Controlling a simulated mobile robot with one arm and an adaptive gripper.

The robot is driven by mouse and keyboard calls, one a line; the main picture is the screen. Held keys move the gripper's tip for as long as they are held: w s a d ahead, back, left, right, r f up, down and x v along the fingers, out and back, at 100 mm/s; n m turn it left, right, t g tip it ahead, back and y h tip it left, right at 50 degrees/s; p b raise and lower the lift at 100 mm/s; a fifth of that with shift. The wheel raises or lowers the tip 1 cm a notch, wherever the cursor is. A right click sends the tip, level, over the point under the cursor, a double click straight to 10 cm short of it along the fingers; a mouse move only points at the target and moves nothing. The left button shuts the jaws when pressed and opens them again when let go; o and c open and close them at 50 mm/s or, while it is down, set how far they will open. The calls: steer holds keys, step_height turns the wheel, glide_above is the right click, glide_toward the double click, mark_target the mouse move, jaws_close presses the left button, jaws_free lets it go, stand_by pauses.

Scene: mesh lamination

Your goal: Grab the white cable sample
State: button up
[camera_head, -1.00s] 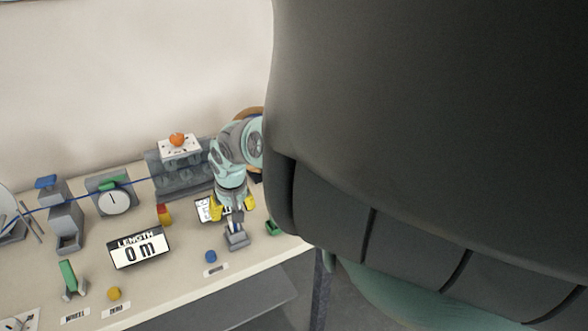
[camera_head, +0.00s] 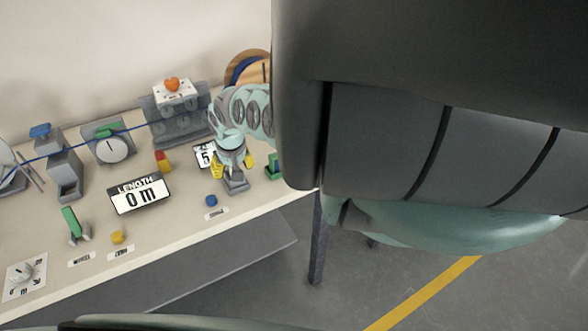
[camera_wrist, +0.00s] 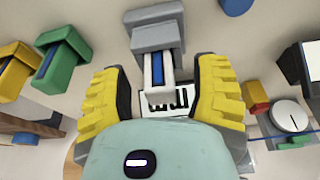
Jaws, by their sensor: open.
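In the wrist view, a white piece with a blue stripe, which looks like the white cable sample (camera_wrist: 148,70), stands out from a grey block (camera_wrist: 158,36). It lies between the two yellow-padded fingers of my gripper (camera_wrist: 158,90), with a gap on each side. My gripper is open and holds nothing. In the head view, my gripper (camera_head: 232,166) is at the grey block (camera_head: 236,187) near the table's front edge. The white sample cannot be made out clearly there.
A green holder (camera_wrist: 62,62) and a yellow one (camera_wrist: 17,72) stand left in the wrist view. The length display (camera_head: 140,195), a blue button (camera_head: 211,201) and a red-yellow block (camera_head: 162,161) are on the table (camera_head: 180,222). A panel reading 5 (camera_head: 204,155) is close to my gripper.

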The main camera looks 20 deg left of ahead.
steer(key=shift+o, duration=0.2)
jaws_close()
stand_by(0.4)
